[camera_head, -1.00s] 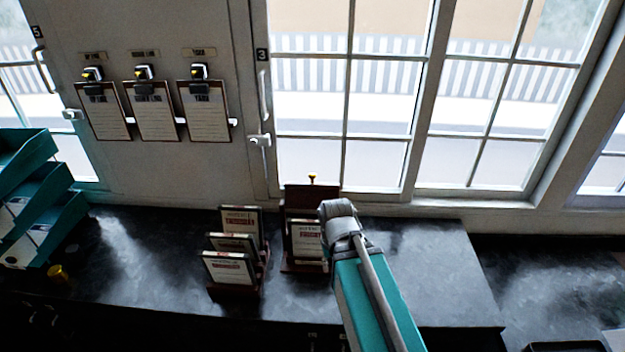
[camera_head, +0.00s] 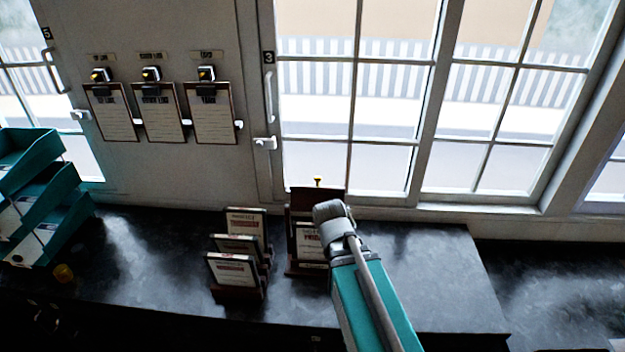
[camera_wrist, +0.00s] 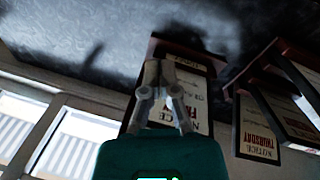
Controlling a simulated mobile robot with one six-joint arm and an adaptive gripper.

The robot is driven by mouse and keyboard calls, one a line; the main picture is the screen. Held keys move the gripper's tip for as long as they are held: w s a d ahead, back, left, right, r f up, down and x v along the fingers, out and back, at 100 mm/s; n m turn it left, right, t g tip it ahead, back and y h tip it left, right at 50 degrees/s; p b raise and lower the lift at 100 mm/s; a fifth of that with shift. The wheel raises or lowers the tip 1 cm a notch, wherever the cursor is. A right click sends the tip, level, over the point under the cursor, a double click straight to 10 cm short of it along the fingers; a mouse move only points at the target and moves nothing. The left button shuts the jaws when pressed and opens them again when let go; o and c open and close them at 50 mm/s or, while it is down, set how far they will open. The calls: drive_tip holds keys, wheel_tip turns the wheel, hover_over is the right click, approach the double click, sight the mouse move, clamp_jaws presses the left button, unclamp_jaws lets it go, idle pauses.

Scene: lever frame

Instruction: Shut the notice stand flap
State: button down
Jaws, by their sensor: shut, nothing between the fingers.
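The right-hand notice stand (camera_head: 302,267) stands upright on the dark counter. It has a tall brown back panel (camera_head: 301,199) with a small yellow knob (camera_head: 318,181) above its top edge, and a framed notice in front. My arm covers its right side in the head view. In the wrist view its notice, which seems to read Friday (camera_wrist: 195,112), is just beyond the fingers. My gripper (camera_wrist: 160,68) is shut and empty, in front of this stand; I cannot tell whether it touches. Which panel is the flap is unclear.
A second stand (camera_head: 238,292) with three stepped notices is close on the left; one notice in the wrist view reads Thursday (camera_wrist: 257,128). Teal trays (camera_head: 45,215) and a small yellow object (camera_head: 63,273) are farther left. Windows are behind. The counter right of my arm is clear.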

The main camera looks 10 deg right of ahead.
sight(295, 187)
drive_tip(key=w+a+r+n+t+h+b, duration=0.1)
drive_tip(key=w+a+r+n+t+h, duration=0.3)
drive_tip(key=w, duration=0.5)
drive_tip(key=w+a+r+n+t+h+b, duration=0.1)
drive_tip(key=w+a+r+n+t+h, duration=0.3)
drive_tip(key=w+r+n+t, duration=0.2)
drive_tip(key=w+r+t, duration=0.1)
drive_tip(key=w+r, duration=0.1)
drive_tip(key=w, duration=0.1)
drive_tip(key=shift+a+r, duration=0.15)
drive_tip(key=shift+a, duration=0.25)
drive_tip(key=shift+w, duration=0.2)
drive_tip(key=b+x, duration=0.2)
drive_tip(key=x, duration=0.8)
drive_tip(key=shift+s+a+b, duration=0.2)
drive_tip(key=shift+s+b, duration=0.1)
